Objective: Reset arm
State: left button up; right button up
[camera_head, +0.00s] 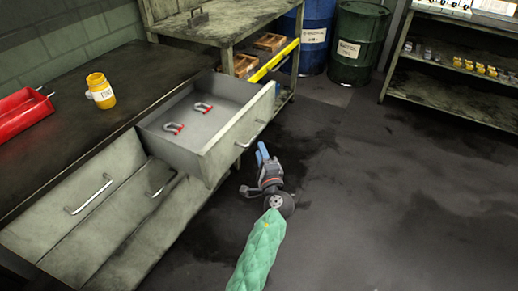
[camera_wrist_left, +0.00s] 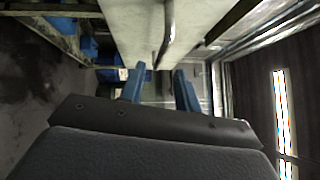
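My left arm, in a green sleeve, reaches up from the bottom of the head view. Its left gripper (camera_head: 262,153) has blue fingers and is over the floor, just right of the open drawer (camera_head: 186,156). In the left wrist view the two fingers of the left gripper (camera_wrist_left: 160,72) are apart with nothing between them. A drawer handle (camera_wrist_left: 169,32) shows beyond the fingertips, apart from them. In the head view the drawer handle (camera_head: 251,134) is on the drawer's front, close to the gripper. My right gripper is in neither view.
Two red-and-grey shackles (camera_head: 203,107) lie in the drawer. A yellow jar (camera_head: 100,91) and red bin (camera_head: 24,113) stand on the workbench (camera_head: 85,132). Blue (camera_head: 312,30) and green (camera_head: 357,45) barrels stand at the back. The floor (camera_head: 390,190) on the right is clear.

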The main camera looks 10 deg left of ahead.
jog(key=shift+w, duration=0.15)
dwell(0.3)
